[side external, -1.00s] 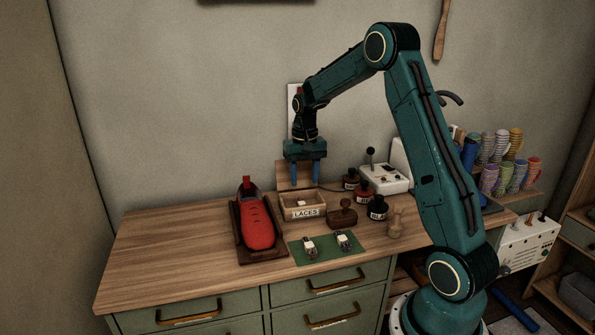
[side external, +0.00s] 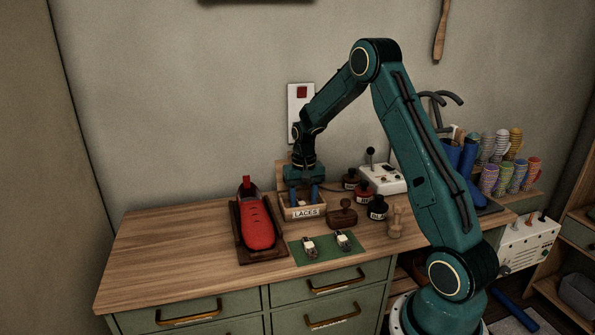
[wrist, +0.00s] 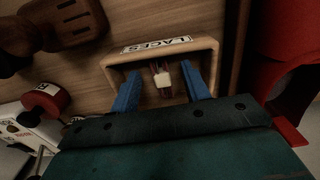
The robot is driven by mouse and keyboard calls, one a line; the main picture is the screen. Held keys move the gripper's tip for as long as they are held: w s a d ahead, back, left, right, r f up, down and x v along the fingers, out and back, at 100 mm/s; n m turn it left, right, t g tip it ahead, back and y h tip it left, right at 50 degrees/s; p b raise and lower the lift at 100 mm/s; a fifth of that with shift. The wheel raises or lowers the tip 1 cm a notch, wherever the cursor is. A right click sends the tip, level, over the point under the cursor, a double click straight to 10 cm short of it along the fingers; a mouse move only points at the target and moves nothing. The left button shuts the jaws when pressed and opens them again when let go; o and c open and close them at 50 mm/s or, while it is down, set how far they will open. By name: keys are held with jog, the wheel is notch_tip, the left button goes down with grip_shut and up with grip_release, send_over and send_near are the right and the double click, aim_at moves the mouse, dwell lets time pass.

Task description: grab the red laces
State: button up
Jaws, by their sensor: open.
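The wooden box labelled LACES (side external: 304,212) stands toward the back of the bench; its label shows in the wrist view on the box rim (wrist: 156,45). My gripper (side external: 303,196) is lowered into the box with its two blue fingers. In the wrist view my gripper (wrist: 163,92) is open, one finger on each side of a small bundle with a white band (wrist: 162,75). The bundle's strands look brownish-red, but their colour is hard to tell. The bundle's lower part is partly hidden, and a gap shows between it and each finger.
A red shoe-shaped item (side external: 257,226) on a dark stand is left of the box. A green mat (side external: 326,249) with two small items lies in front. A brown stamp (side external: 342,216) and ink bottles (side external: 377,208) stand to the right. The bench's left side is clear.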

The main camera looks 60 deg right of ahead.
jog(key=shift+f, duration=0.55)
jog(key=shift+c, duration=0.3)
grip_shut()
